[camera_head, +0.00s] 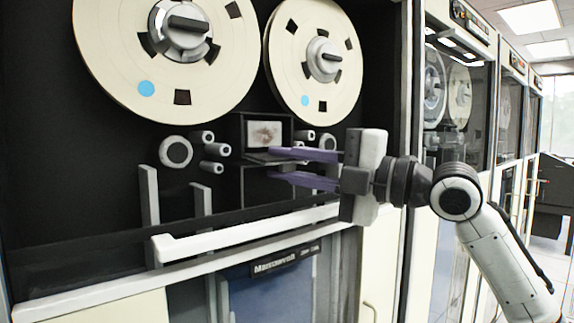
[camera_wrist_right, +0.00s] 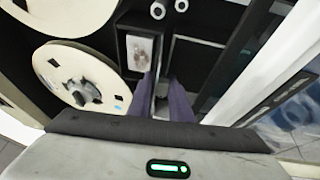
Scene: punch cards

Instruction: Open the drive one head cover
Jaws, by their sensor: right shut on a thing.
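The head cover (camera_head: 265,133) is a small dark box with a pale, smudged panel inside its frame, between and below the two reels in the head view. It also shows in the wrist view (camera_wrist_right: 139,52), left of the fingertips. My right gripper (camera_head: 270,164) reaches in from the right with purple fingers, one above the other, at the cover's lower edge. In the wrist view the right gripper (camera_wrist_right: 164,82) has its fingers close around a narrow grey part, apparently the cover's edge. The fingers hide part of it. My left gripper is in neither view.
Two cream tape reels (camera_head: 225,75) (camera_head: 290,90) hang above. Several round rollers (camera_head: 176,151) flank the cover. A white horizontal rail (camera_head: 240,232) runs below the gripper. More tape cabinets (camera_head: 480,70) stand to the right.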

